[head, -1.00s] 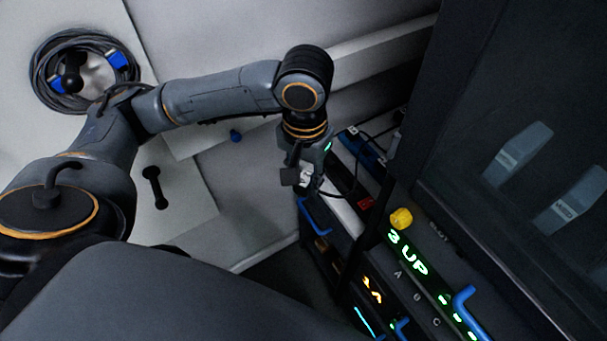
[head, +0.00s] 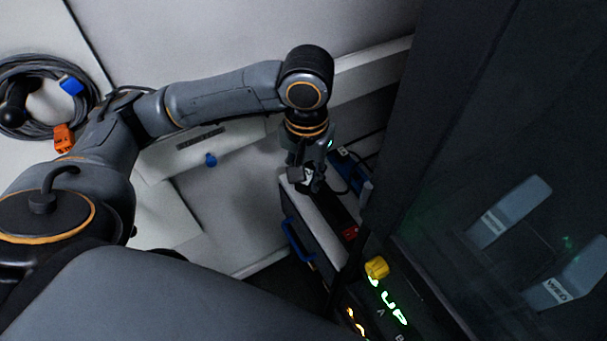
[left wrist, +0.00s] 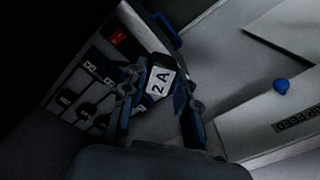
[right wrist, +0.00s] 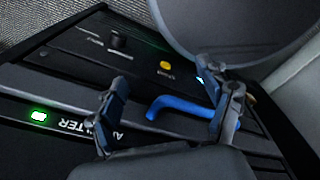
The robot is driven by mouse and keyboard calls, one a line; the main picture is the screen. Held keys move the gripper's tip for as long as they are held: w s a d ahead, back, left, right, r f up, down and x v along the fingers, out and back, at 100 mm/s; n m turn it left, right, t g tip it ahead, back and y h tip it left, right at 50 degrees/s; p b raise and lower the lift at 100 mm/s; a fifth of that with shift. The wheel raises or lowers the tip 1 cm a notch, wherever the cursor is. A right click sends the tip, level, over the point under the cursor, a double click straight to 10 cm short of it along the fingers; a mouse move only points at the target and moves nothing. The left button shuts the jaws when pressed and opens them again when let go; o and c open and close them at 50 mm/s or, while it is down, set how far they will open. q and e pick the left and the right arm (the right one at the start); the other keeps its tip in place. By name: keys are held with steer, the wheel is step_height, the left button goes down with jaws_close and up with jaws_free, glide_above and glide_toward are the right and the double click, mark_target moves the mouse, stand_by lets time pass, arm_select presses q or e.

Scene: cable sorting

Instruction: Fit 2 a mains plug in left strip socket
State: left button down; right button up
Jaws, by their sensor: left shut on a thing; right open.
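My left gripper (head: 307,182) is shut on a dark mains plug with a white label reading 2 A. The plug (left wrist: 160,82) shows between the fingers in the left wrist view. The left strip (left wrist: 98,56), with a red switch (left wrist: 117,36), lies just left of the plug there, and several dark labelled plugs sit along it. In the head view the red switch (head: 349,233) is below and right of the gripper. I cannot tell whether the held plug touches a socket. My right gripper (right wrist: 162,74) is open and empty, its fingers either side of a blue handle (right wrist: 178,106).
A yellow knob (head: 376,267) and a lit panel (head: 392,302) stand at the lower right. A large dark cabinet (head: 455,130) fills the right side. A coiled grey cable (head: 88,100) with blue and orange connectors lies upper left. A blue knob (left wrist: 281,86) is right of the left gripper.

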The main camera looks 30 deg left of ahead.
arm_select(q)
steer(key=shift+w+f+n, duration=0.1)
steer(key=shift+w+n, duration=0.2)
steer(key=shift+w, duration=0.25)
steer(key=w+a+f+n+p, duration=0.1)
steer(key=w+f+n, duration=0.2)
steer(key=w, duration=0.3)
steer(key=w+a+f+n, duration=0.1)
steer(key=w+f+n, duration=0.2)
steer(key=w, duration=0.2)
steer(key=w+a+f+n+b, duration=0.1)
steer(key=a+f, duration=0.1)
steer(key=f, duration=0.2)
steer(key=w+a+f+n+b, duration=0.2)
steer(key=f, duration=0.3)
steer(key=w+a+f+n+b, duration=0.1)
steer(key=w+a+f+b, duration=0.1)
steer(key=f, duration=0.2)
steer(key=shift+a+f+n, duration=0.3)
steer(key=shift+f+n, duration=0.05)
steer(key=shift+n, duration=0.05)
arm_select(e)
step_height(320, 180, down, 4)
steer(key=shift+s+d, duration=0.1)
arm_select(q)
steer(key=shift+p, duration=0.65)
arm_select(e)
steer(key=shift+d+r, duration=0.1)
steer(key=shift+r, duration=0.55)
